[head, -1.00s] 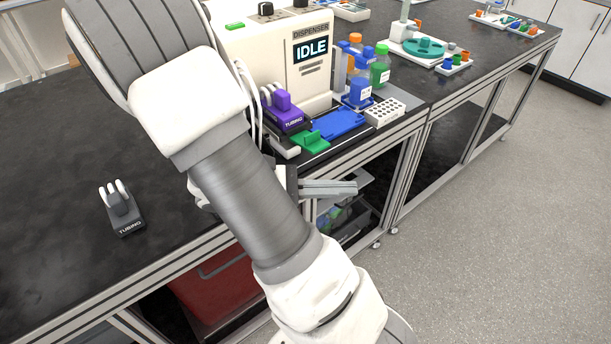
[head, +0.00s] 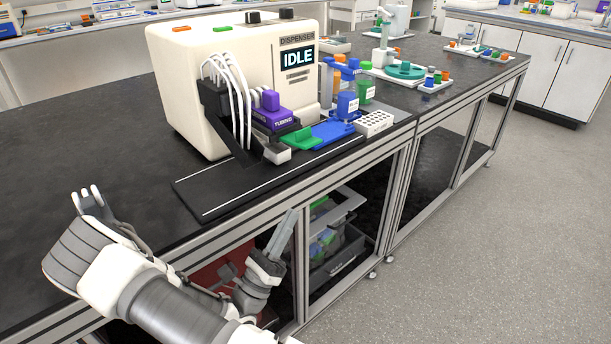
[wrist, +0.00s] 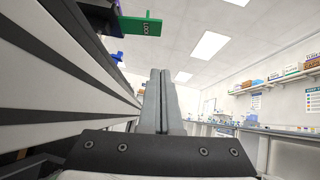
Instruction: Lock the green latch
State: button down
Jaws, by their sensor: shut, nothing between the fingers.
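The green latch (head: 299,139) sits at the front of the dispenser (head: 235,85), between the purple tubing cartridge (head: 272,114) and a flat blue piece (head: 334,132). A green part (wrist: 140,25), seen from below, overhangs the bench edge at the top of the wrist view and seems to be the latch. My gripper (head: 289,213) is shut and empty, its fingers pointing up beside the bench's front edge. It is below the latch and apart from it. In the wrist view the two fingers (wrist: 160,73) lie together.
The bench frame's front rail (wrist: 70,65) runs close to the left of my fingers. A white perforated rack (head: 374,123) and blue and green bottles stand right of the latch. A black mat (head: 225,190) lies in front of the dispenser. The aisle floor (head: 480,230) is clear.

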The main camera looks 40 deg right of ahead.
jog(key=shift+w+a+f+n+t, duration=0.1)
jog(key=shift+f+n+t, duration=0.15)
jog(key=shift+t, duration=0.25)
jog(key=shift+r+g, duration=0.1)
jog(key=shift+g, duration=0.2)
jog(key=b, duration=0.3)
send_near(314, 145)
jog(key=shift+d+f+x, duration=0.15)
jog(key=shift+x, duration=1.4)
jog(key=shift+d+f+x, duration=0.1)
jog(key=shift+f+x, duration=0.05)
jog(key=shift+x, duration=1.4)
jog(key=shift+w+r+n+t+p, duration=0.2)
jog(key=shift+n+t+p, duration=0.25)
jog(key=shift+p, duration=0.35)
jog(key=shift+s+t+y, duration=0.1)
jog(key=shift+t+y, duration=0.15)
jog(key=shift+y, duration=0.05)
